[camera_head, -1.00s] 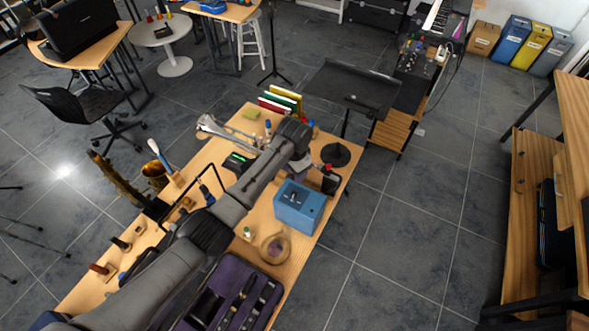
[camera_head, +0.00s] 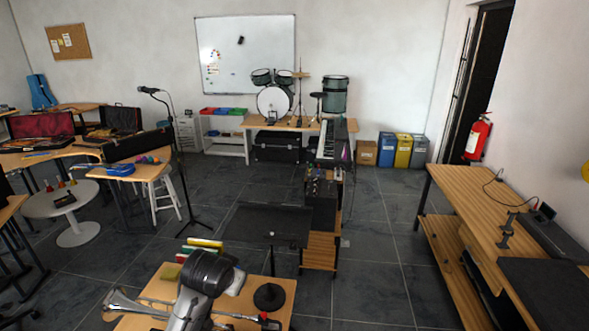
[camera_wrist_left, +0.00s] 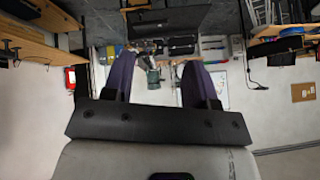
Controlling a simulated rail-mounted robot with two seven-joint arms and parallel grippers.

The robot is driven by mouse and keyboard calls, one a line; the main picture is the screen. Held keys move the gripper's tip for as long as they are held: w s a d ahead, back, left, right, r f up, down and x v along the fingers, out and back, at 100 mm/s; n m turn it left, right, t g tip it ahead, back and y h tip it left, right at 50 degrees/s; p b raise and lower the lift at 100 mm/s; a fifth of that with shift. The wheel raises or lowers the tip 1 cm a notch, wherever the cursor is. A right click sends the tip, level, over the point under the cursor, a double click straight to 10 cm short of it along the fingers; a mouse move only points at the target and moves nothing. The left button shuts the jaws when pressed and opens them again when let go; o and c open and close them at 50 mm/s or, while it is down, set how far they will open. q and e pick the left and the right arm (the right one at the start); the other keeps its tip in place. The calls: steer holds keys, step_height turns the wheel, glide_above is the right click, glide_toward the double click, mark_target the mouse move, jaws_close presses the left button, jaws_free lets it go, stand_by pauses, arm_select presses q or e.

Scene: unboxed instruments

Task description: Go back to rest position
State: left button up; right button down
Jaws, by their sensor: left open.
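My left arm (camera_head: 203,283) rises from the bottom of the head view, in front of the near wooden table (camera_head: 285,286). Its jaws cannot be made out there. In the left wrist view my left gripper (camera_wrist_left: 159,60) shows two purple fingers spread apart with nothing between them. That view looks across the room, upside down, with the floor at the top and the white wall below. The gripper appears clear of any object. My right gripper is in neither view.
The near table holds a silver trumpet (camera_head: 132,304), coloured books (camera_head: 205,243) and a round black base (camera_head: 269,297). A black music stand (camera_head: 268,224) stands just behind it. A wooden bench (camera_head: 485,215) is at right. Open floor (camera_head: 372,285) lies between table and bench.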

arm_select(q)
steer(key=s+a+n+t, duration=0.1)
steer(key=s+a+t, duration=0.2)
steer(key=s, duration=1.4)
steer(key=s+a+f+n+g, duration=0.1)
steer(key=s+f+g, duration=0.3)
steer(key=s+f, duration=0.9)
steer(key=s+a+f+g, duration=0.25)
steer(key=s+f, duration=0.75)
steer(key=s, duration=0.6)
step_height(320, 180, up, 14)
steer(key=p, duration=1.3)
steer(key=shift+w+d+f, duration=0.25)
steer(key=shift+w+d, duration=0.05)
steer(key=shift+w, duration=0.05)
steer(key=shift+g, duration=0.25)
